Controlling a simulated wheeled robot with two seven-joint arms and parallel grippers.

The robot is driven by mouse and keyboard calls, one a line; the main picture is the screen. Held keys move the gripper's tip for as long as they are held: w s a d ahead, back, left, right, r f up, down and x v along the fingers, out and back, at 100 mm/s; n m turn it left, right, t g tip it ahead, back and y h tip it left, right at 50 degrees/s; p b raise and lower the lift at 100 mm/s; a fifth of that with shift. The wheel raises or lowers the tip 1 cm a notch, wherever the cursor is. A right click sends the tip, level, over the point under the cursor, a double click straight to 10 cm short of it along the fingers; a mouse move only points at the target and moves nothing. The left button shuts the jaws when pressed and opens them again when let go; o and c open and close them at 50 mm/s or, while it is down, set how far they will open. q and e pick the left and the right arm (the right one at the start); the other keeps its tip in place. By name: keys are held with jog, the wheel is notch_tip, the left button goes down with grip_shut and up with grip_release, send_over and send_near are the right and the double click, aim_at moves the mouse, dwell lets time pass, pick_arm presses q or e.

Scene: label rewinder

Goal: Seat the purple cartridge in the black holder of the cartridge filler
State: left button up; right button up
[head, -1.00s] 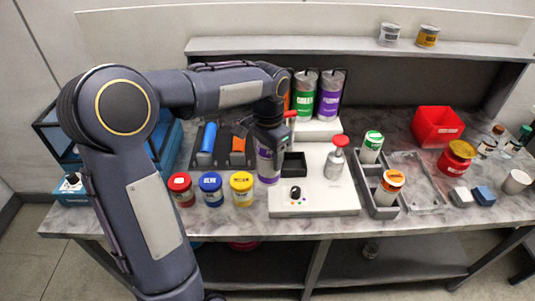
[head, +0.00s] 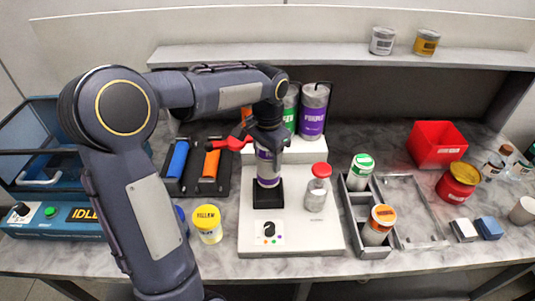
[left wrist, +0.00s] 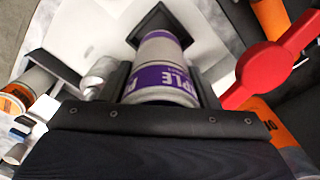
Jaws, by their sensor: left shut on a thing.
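The purple-labelled cartridge (head: 267,170) is upright in my left gripper (head: 267,148), which is shut on it. The black holder (head: 268,195) of the cartridge filler (head: 290,238) is directly below the cartridge, and their outlines meet in the head view. In the left wrist view the cartridge (left wrist: 163,70) points at the square black holder (left wrist: 160,22), lined up with it. The gripper fingers (left wrist: 160,90) flank the cartridge. I cannot tell whether its lower end is inside the holder or just above it. My right gripper is not in view.
A red lever (head: 233,143) is close to the gripper on its left. A red-topped bottle (head: 317,188) stands on the filler, right of the holder. A grey tray (head: 367,250) with small jars is further right. A yellow jar (head: 208,224) stands left of the filler.

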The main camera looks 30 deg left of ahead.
aim_at(268, 175)
pick_arm(q)
notch_tip(268, 175, down, 5)
jog(key=b, duration=0.3)
jog(key=shift+r, duration=0.1)
jog(key=shift+f+b, duration=0.8)
jog(key=shift+f, duration=0.1)
jog(key=shift+f, duration=0.3)
jog(key=o, duration=1.2)
jog(key=shift+r, duration=0.1)
